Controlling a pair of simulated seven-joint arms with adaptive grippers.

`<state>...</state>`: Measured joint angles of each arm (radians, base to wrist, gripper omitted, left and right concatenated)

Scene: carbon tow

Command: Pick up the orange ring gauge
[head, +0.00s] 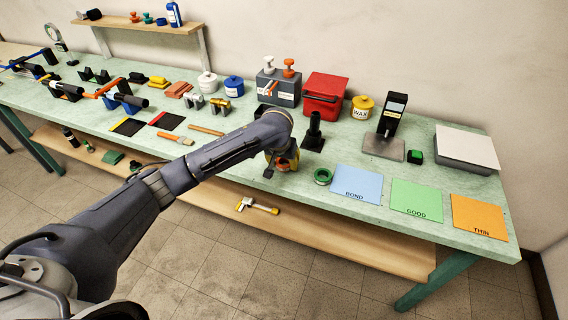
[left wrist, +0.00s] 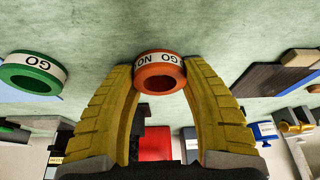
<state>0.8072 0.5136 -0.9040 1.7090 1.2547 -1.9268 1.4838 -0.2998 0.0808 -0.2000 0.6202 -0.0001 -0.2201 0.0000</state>
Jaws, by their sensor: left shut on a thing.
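The orange ring gauge (left wrist: 160,72), with a white "GO NO" label band, sits between the yellow fingertips of my left gripper (left wrist: 162,75) in the left wrist view. The fingers touch it on both sides. In the head view my left gripper (head: 283,164) is at the front edge of the bench, and its wrist hides most of the ring. I cannot tell whether the ring still rests on the bench top. A green ring gauge (head: 322,176) lies a little to the right, and it also shows in the left wrist view (left wrist: 32,73). My right gripper is not in view.
A black stand (head: 314,135) is just behind the gripper. Blue BOND (head: 357,183), green GOOD (head: 416,200) and orange THIN (head: 478,214) mats lie to the right. A red box (head: 324,97) and a wax jar (head: 362,107) stand behind.

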